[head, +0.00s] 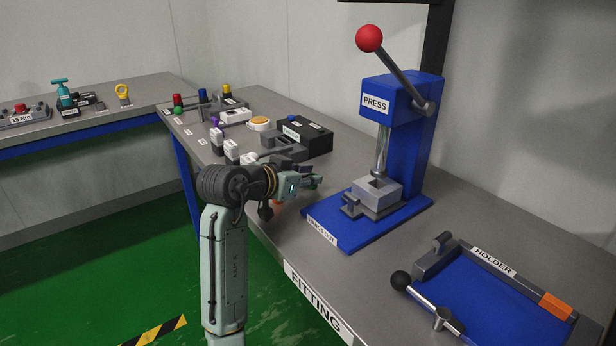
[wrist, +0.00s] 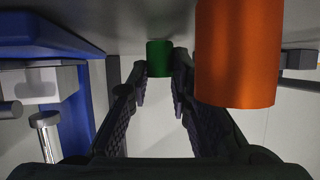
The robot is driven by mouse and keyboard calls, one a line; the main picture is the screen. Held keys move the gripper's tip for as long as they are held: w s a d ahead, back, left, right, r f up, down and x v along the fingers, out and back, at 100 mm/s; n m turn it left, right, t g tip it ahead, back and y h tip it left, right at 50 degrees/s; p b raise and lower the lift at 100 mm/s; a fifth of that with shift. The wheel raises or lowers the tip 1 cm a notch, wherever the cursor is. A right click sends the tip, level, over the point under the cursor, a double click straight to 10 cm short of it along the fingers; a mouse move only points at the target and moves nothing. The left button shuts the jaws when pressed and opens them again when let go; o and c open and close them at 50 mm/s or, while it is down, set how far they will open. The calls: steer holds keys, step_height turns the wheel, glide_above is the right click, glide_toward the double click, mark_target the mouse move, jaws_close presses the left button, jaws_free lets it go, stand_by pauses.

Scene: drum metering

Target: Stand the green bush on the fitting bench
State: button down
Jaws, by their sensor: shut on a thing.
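The green bush (wrist: 160,58) is a small dark green cylinder between the fingertips of my gripper (wrist: 159,82), which is shut on it. In the wrist view, which is upside down, its lower end is against the grey bench surface; I cannot tell whether it touches. In the head view my gripper (head: 312,181) is low over the fitting bench (head: 400,245), left of the blue press base, and the bush is barely distinguishable there. An orange cylinder (wrist: 238,55) stands close beside the right finger in the wrist view; a small part shows in the head view (head: 277,209).
The blue press (head: 405,110) with its base (head: 365,230) stands right of my gripper. Behind are a black box (head: 305,138) and small white labelled blocks (head: 232,150). The blue holder tray (head: 490,300) lies at the front right. Bare bench lies between press and holder.

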steer(key=c, duration=1.5)
jaws_free()
steer(key=shift+f, duration=0.1)
steer(key=shift+o, duration=0.2)
